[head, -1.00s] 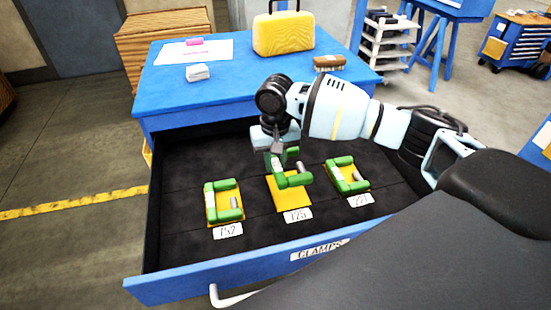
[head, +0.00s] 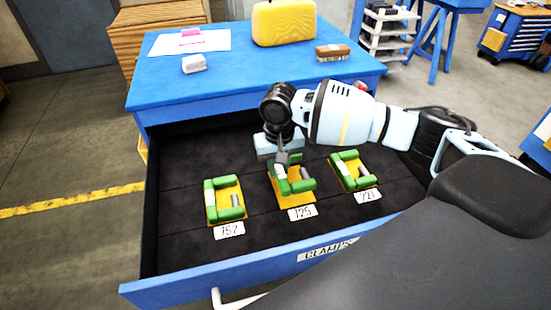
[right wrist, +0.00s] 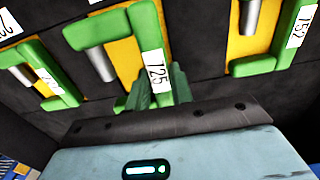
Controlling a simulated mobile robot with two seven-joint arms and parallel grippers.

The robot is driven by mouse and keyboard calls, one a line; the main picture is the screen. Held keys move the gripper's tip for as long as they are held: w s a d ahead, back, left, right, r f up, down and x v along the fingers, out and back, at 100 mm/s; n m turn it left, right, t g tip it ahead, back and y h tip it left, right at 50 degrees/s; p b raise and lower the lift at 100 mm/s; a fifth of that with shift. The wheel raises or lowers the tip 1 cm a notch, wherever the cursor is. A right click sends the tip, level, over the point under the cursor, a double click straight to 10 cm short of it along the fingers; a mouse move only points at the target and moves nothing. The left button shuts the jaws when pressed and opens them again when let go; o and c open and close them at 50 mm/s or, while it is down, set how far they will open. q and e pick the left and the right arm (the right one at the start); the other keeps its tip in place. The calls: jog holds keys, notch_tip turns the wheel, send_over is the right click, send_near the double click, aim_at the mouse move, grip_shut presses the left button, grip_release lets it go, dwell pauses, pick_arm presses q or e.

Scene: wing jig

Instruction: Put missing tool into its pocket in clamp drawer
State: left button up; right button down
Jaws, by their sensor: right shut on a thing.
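The open blue drawer (head: 240,268), marked CLAMPS, has three yellow pockets in its dark lining. My right gripper (head: 281,163) is shut on the green clamp (head: 300,186) at the middle yellow pocket (head: 298,200), whose card (head: 301,212) reads 725. The clamp is over the pocket and roughly lined up with it; I cannot tell whether it is fully seated. In the right wrist view the fingers (right wrist: 158,90) grip the spine of this clamp (right wrist: 118,22), beside its white label, with yellow showing behind it. My left gripper is not in view.
Green clamps sit in the left pocket, 752 (head: 225,198), and the right pocket, 221 (head: 352,170). The drawer's back left is empty.

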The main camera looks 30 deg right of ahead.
jog(key=shift+f, duration=1.2)
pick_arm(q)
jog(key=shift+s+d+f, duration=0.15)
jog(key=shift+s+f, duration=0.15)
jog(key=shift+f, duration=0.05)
pick_arm(e)
jog(key=shift+f, duration=0.2)
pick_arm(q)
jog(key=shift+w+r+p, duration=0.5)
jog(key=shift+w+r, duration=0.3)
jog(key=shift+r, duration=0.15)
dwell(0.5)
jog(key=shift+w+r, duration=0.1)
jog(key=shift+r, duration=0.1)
pick_arm(e)
jog(key=shift+f, duration=0.5)
dwell(0.6)
jog(key=c, duration=1.1)
grip_release()
jog(key=shift+c, duration=0.2)
